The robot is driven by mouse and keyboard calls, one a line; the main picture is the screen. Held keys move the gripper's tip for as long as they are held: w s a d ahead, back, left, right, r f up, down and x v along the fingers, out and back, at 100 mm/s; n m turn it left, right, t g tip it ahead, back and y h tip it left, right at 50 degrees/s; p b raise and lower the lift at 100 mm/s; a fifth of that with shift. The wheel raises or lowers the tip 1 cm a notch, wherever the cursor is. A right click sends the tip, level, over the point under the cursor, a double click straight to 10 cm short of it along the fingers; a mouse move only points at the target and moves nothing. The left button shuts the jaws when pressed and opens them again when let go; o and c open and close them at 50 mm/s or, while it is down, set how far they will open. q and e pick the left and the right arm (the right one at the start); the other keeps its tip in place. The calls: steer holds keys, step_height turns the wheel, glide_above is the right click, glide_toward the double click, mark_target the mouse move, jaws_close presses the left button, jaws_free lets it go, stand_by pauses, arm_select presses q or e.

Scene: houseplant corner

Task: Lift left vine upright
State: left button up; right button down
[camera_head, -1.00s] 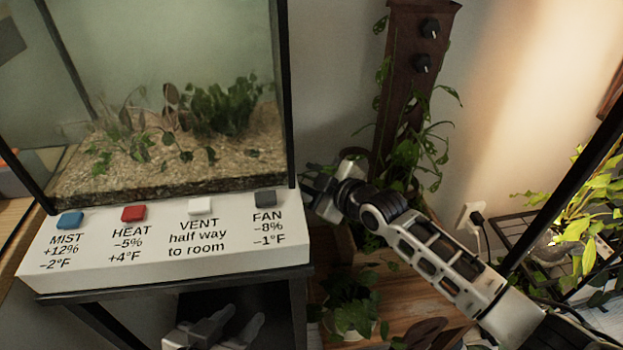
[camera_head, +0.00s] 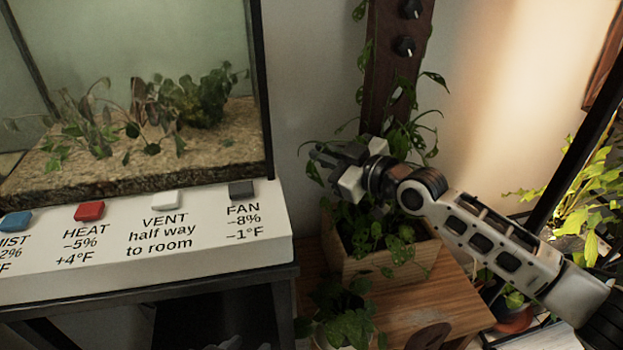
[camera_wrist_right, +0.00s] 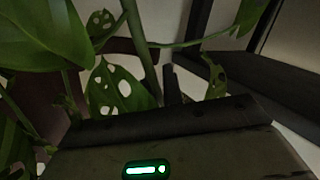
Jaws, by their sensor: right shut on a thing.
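A leafy vine (camera_head: 404,133) with holed leaves climbs a dark brown post (camera_head: 393,75) that stands in a wooden planter (camera_head: 385,268). My right gripper (camera_head: 322,158) is left of the post, above the planter's back left part. It is shut on a green vine stem (camera_wrist_right: 143,45), which rises from its jaws in the right wrist view. A holed leaf (camera_wrist_right: 112,88) hangs close by the stem. A leaf (camera_head: 313,171) shows just below the fingertips in the head view. The jaws hide the gripped stretch.
A glass terrarium (camera_head: 130,60) on a white button panel (camera_head: 200,262) stands at left, close to the right gripper. A potted plant (camera_head: 345,322) sits in front of the planter on a wooden table (camera_head: 445,312). More bright foliage (camera_head: 570,215) is at right.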

arm_select(q)
steer(key=shift+d, duration=0.1)
arm_select(e)
steer(key=shift+d, duration=0.1)
steer(key=c, duration=1.5)
jaws_free()
arm_select(q)
steer(key=shift+r, duration=0.1)
steer(key=shift+s+a+f+g+p, duration=0.1)
steer(key=shift+a+f+g+p, duration=0.2)
steer(key=shift+f+p, duration=0.4)
arm_select(e)
steer(key=shift+v, duration=8)
arm_select(q)
steer(key=shift+r, duration=0.2)
